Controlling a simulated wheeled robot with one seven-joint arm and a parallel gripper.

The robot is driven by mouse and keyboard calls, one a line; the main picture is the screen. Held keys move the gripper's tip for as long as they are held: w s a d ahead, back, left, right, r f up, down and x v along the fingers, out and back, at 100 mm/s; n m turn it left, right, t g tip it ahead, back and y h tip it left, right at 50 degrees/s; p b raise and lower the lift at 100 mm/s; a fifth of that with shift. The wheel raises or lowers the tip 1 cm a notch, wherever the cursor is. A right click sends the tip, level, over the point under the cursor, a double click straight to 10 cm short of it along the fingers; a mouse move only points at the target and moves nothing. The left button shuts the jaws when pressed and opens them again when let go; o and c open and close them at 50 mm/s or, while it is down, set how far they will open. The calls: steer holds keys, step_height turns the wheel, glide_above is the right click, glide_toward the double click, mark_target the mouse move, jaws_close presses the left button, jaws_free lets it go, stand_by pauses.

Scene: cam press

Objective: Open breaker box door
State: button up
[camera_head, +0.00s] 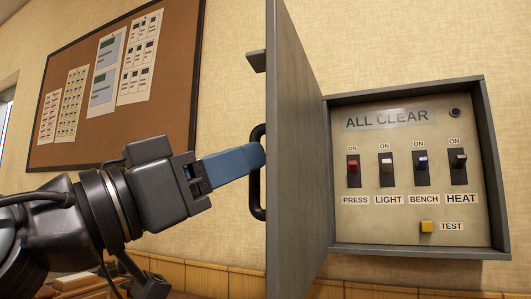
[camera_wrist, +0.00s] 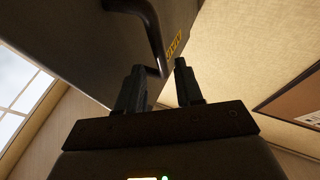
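The grey breaker box (camera_head: 410,248) is on the wall at right in the head view. Its door (camera_head: 300,150) stands swung wide open to the left, seen nearly edge-on, with the switches inside exposed. The black bar handle (camera_head: 257,200) is on the door's outer face; it also shows in the wrist view (camera_wrist: 150,28). My gripper (camera_head: 258,157) reaches the handle from the left, a blue finger overlapping it. In the wrist view my fingers (camera_wrist: 160,80) are apart, with the handle's lower end between their tips and gaps showing. I cannot tell whether either finger touches it.
Inside the box are several labelled switches (camera_head: 405,168), an "ALL CLEAR" sign (camera_head: 387,119) and a yellow test button (camera_head: 426,226). A corkboard (camera_head: 180,90) with papers hangs on the wall at left. Wood trim (camera_head: 210,278) runs along the wall below. A window (camera_wrist: 22,85) shows in the wrist view.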

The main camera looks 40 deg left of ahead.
steer(key=shift+v, duration=1.9)
